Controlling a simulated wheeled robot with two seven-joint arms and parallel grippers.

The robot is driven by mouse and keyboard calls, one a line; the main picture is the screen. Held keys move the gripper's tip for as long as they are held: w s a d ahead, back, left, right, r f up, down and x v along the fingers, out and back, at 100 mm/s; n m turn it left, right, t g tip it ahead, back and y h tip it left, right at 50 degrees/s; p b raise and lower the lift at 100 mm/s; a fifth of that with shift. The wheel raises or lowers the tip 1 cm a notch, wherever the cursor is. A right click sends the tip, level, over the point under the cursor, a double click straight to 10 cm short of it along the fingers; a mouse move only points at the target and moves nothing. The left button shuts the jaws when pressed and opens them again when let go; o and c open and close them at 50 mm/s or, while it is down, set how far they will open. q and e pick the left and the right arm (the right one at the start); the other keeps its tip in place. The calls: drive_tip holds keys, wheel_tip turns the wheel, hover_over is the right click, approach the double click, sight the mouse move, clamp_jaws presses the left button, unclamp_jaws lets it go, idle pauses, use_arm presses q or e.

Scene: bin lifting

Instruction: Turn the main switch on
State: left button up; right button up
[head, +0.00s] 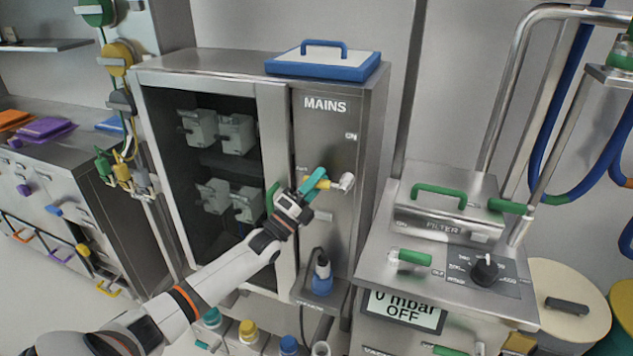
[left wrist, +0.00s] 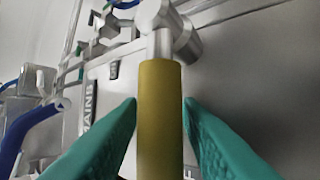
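The main switch is on the steel MAINS panel (head: 335,235) of the cabinet, in the middle of the head view. Its round metal hub (head: 347,182) carries a lever with a yellow grip (head: 323,184), which points left, roughly level. My left gripper (head: 312,187) is at this grip. In the left wrist view, the green fingers lie along both sides of the yellow grip (left wrist: 160,115), closed against it as far as I can see. The metal hub (left wrist: 165,28) is just beyond the fingertips. My right gripper is not in view.
A small label (head: 351,136) is above the hub. A blue plug (head: 321,275) sits on a ledge below the switch. A blue-edged lid (head: 323,65) lies on the cabinet. Right of it stands a filter unit (head: 446,212) with green handles. Left is a glazed door (head: 275,150).

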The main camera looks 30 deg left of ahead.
use_arm(q)
clamp_jaws()
drive_tip(key=shift+r, duration=0.1)
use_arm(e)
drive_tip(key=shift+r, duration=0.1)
